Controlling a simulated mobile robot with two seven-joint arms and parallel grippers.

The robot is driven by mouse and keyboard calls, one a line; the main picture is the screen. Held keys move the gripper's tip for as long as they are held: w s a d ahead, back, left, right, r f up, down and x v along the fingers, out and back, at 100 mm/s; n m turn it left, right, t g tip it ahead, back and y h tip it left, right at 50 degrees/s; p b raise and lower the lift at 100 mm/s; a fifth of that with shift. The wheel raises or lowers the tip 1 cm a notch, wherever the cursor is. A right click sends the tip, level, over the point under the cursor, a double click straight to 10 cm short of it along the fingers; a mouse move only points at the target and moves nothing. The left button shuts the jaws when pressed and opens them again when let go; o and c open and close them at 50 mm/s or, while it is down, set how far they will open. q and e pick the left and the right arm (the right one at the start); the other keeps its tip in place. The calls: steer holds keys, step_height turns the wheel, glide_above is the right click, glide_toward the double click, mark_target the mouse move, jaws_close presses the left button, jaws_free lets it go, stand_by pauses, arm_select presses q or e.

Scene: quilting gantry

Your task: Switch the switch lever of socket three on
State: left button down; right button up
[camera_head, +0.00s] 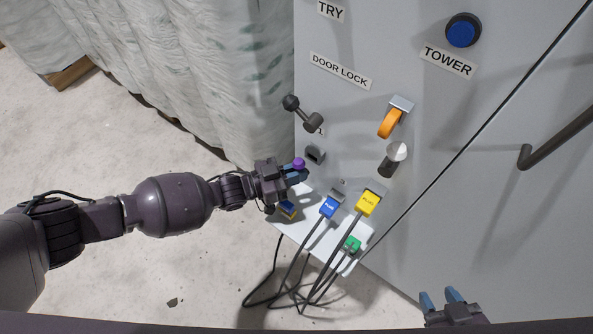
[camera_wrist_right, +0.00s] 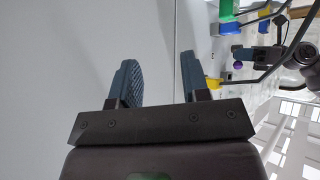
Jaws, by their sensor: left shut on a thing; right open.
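My left gripper (camera_head: 295,171) is at the left edge of the grey cabinet's panel, shut on a small purple knob (camera_head: 298,163). The purple knob also shows in the right wrist view (camera_wrist_right: 238,65). The fingers hide what the knob is fixed to. A dark lever (camera_head: 303,113) with a round end sits above it, near a label that reads 1. I cannot read any label for socket three. My right gripper (camera_head: 443,298) is open and empty low in front of the cabinet; its fingers (camera_wrist_right: 160,82) show apart in the wrist view.
A blue plug (camera_head: 329,207), a yellow plug (camera_head: 368,202) and a green plug (camera_head: 353,243) with black cables are close below and right of my left gripper. An orange handle (camera_head: 390,123) and grey knob (camera_head: 393,158) stick out higher. A dark door handle (camera_head: 555,138) is at right.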

arm_select(q)
steer(key=shift+s+d+m+y+p, duration=0.1)
steer(key=shift+m+y+p, duration=0.25)
steer(key=shift+m+y, duration=0.25)
steer(key=c, duration=1.2)
jaws_free()
steer(key=p+v, duration=0.1)
steer(key=v, duration=1)
steer(key=shift+p, duration=0.3)
arm_select(e)
steer(key=shift+s+d+r+m, duration=0.1)
steer(key=shift+s+d+m, duration=0.25)
steer(key=shift+s, duration=0.2)
